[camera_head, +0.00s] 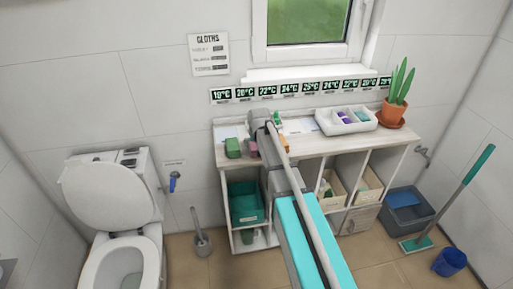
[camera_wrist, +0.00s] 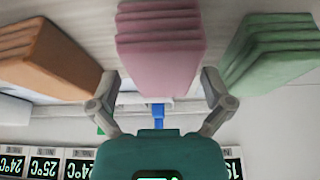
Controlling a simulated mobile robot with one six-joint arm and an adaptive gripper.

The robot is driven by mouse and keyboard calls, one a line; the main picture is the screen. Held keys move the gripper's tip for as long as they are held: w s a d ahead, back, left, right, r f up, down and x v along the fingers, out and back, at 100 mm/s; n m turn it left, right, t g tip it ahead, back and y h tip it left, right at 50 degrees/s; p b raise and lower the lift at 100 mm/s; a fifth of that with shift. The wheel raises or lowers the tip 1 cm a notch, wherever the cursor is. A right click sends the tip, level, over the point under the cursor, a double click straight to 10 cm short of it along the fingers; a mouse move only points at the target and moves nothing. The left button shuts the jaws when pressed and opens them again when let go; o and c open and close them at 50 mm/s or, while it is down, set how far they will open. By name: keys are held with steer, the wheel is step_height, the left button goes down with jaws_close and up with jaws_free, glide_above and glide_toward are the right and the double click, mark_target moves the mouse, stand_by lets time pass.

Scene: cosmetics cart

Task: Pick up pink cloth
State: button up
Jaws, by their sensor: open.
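A stack of folded pink cloth (camera_wrist: 160,38) lies on the shelf top, in the upper middle of the wrist view. My gripper (camera_wrist: 159,80) is open and empty, its two fingers spread either side of the pink stack's near end, apart from it. In the head view a bit of the pink cloth (camera_head: 252,148) shows beside my arm, which hides much of that area. A green cloth stack (camera_wrist: 272,50) and an orange cloth stack (camera_wrist: 48,58) lie on either side of the pink one. The green stack (camera_head: 233,148) also shows in the head view.
The white shelf unit (camera_head: 330,143) carries a divided tray (camera_head: 346,119) and a potted plant (camera_head: 396,100) to the right. Temperature labels (camera_head: 300,88) line the wall behind. Bins sit below. A toilet (camera_head: 115,215) stands left; a mop (camera_head: 450,200) and blue bucket (camera_head: 449,262) stand right.

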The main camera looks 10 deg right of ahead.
steer(key=shift+f, duration=0.25)
stand_by(0.4)
steer(key=c, duration=1)
steer(key=shift+o, duration=0.2)
steer(key=shift+r, duration=0.2)
step_height(320, 180, up, 3)
steer(key=p, duration=0.2)
steer(key=shift+f+p, duration=0.1)
steer(key=shift+p, duration=0.25)
steer(key=s+d+r+p, duration=0.1)
steer(key=s+r+p, duration=0.9)
steer(key=s, duration=0.4)
steer(key=shift+d+r, duration=0.15)
steer(key=shift+d, duration=0.2)
